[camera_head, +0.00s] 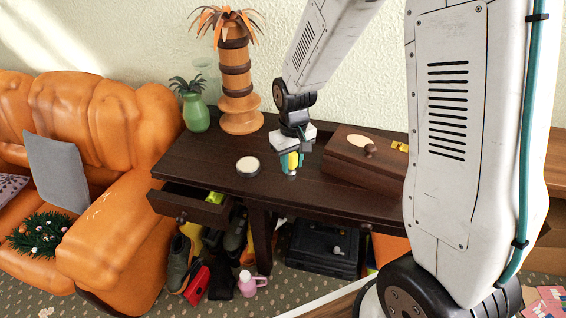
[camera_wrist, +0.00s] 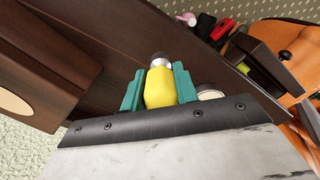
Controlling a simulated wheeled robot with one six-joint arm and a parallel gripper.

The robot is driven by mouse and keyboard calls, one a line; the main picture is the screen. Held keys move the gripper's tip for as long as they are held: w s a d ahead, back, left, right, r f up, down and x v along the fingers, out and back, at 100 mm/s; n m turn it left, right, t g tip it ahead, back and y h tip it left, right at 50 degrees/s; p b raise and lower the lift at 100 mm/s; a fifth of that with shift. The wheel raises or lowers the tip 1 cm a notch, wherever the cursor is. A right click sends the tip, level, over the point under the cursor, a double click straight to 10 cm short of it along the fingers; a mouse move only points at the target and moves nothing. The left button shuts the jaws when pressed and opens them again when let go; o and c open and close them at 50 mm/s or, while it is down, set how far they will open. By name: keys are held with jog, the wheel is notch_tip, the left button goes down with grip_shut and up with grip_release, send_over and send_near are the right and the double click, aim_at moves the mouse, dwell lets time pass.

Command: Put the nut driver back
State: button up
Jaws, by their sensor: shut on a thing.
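My gripper (camera_head: 290,162) is over the dark wooden table (camera_head: 218,163), right of its middle. Its teal fingers are closed around the nut driver (camera_wrist: 160,88), seen with a yellow body and a grey metal end pointing away from the wrist. The nut driver (camera_head: 293,160) is small and partly hidden by the fingers in the head view. Its lower end is close to the tabletop; I cannot tell whether it touches. The table's left drawer (camera_head: 190,207) is pulled open, and a small yellow-green item (camera_head: 215,198) shows in it.
A round white-topped tin (camera_head: 248,166) stands left of my gripper, and a brown wooden box (camera_head: 362,160) stands right. A palm-shaped wooden ornament (camera_head: 238,85) and a green vase (camera_head: 195,112) are at the back left. An orange sofa (camera_head: 140,215) is beside the open drawer.

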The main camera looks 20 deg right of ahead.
jog(key=w, duration=0.2)
jog(key=w+f, duration=0.1)
jog(key=w, duration=0.1)
jog(key=shift+w+a, duration=0.1)
jog(key=shift+a, duration=0.3)
jog(key=shift+f, duration=1.45)
jog(key=o, duration=1)
jog(key=shift+f, duration=0.2)
